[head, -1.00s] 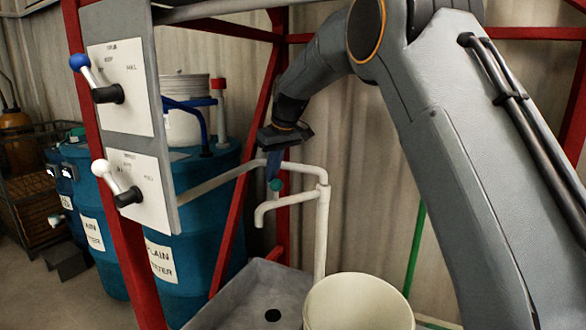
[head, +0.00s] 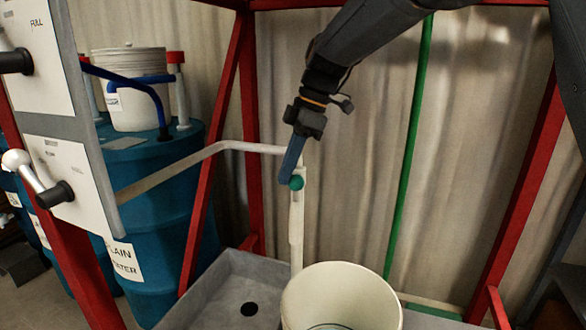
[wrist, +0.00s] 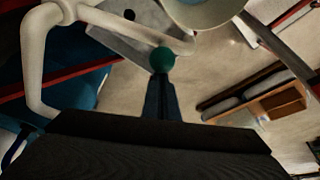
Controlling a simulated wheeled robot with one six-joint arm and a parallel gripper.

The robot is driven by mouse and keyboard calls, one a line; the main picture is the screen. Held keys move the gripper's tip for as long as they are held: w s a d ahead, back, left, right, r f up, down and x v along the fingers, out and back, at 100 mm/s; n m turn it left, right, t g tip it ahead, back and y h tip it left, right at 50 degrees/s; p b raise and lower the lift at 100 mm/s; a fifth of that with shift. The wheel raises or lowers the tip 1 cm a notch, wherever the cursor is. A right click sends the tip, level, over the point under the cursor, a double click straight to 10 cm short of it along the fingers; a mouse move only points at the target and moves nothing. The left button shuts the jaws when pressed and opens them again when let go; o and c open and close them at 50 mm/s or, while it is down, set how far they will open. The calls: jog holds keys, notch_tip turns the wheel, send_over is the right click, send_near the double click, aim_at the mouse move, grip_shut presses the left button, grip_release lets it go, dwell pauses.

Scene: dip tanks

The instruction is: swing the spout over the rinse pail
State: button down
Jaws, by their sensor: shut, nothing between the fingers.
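The cream pail (head: 342,300) stands in front of the pipe in the head view. My gripper (head: 286,181) is shut and empty. Its blue fingertips are right at the knob, on its left side in the head view; the knob also shows beyond them in the wrist view (wrist: 162,60). Contact is not certain.
A grey basin (head: 215,285) with a dark drain hole lies around the pail's left. A panel with lever handles (head: 65,185), blue drums (head: 160,210) and red frame posts (head: 525,170) stand around. A green pole (head: 408,150) is behind, to the right.

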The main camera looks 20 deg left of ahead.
jog(key=w+d+n+g, duration=0.1)
jog(key=w+d+n, duration=0.2)
jog(key=d, duration=0.4)
jog(key=shift+w+d+n+h, duration=0.3)
jog(key=shift+n+h, duration=0.1)
jog(key=shift+n, duration=0.1)
jog(key=shift+w+d, duration=0.15)
notch_tip(320, 180, up, 10)
jog(key=shift+s+a, duration=0.45)
dwell(0.5)
